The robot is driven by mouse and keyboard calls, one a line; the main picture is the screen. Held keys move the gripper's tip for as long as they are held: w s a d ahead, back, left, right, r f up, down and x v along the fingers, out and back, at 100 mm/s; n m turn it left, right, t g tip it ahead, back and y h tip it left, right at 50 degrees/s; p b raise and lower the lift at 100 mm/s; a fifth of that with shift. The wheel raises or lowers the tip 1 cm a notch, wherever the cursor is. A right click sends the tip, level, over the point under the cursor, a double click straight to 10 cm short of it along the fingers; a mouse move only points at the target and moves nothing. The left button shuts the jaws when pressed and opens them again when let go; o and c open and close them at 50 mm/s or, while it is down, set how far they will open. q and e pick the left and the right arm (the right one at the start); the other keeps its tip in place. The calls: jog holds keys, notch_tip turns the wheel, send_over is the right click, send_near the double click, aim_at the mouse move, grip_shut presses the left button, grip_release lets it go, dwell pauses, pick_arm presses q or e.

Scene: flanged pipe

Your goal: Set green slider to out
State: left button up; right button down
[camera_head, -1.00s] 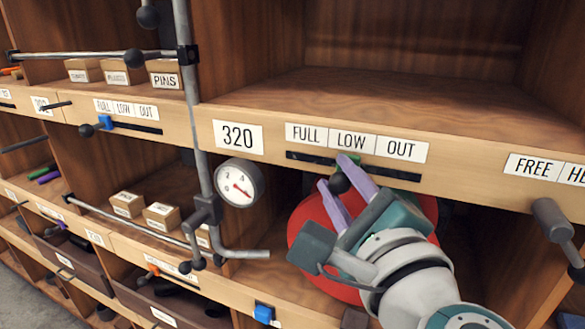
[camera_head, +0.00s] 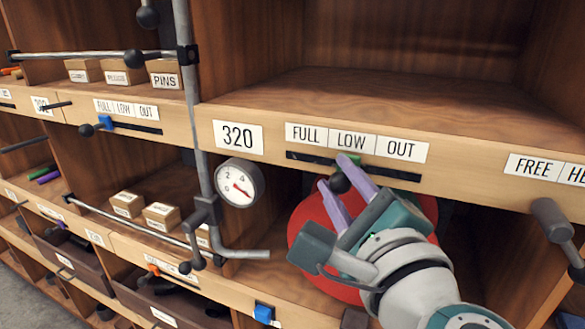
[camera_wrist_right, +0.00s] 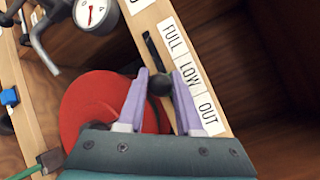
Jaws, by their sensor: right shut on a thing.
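The green slider (camera_head: 350,158) sits in the dark slot on the shelf edge, under the LOW label (camera_head: 351,142). Its black ball knob (camera_head: 340,183) sticks out toward me. My right gripper (camera_head: 342,190) is shut on the knob, with one lilac finger on each side. The right wrist view also shows the knob (camera_wrist_right: 160,84) between the fingers. The OUT label (camera_head: 401,150) is to the right of LOW and the FULL label (camera_head: 306,134) is to the left. The slider's green body is mostly hidden by the fingers. My left gripper does not show.
A red round object (camera_head: 312,225) is behind my right gripper, below the shelf edge. A gauge (camera_head: 240,183) and a grey pipe (camera_head: 203,150) stand to the left. A grey handle (camera_head: 552,220) sticks out at the right. The slot (camera_head: 400,174) is clear on the OUT side.

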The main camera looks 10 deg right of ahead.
jog(key=s+d, duration=0.2)
jog(key=d, duration=0.1)
jog(key=s+d, duration=0.1)
jog(key=d, duration=0.1)
jog(key=shift+s+d, duration=0.1)
jog(key=shift+s, duration=0.15)
jog(key=shift+d, duration=0.1)
jog(key=c, duration=1)
grip_release()
jog(key=shift+c, duration=0.2)
jog(key=shift+o, duration=0.7)
jog(key=o, duration=0.3)
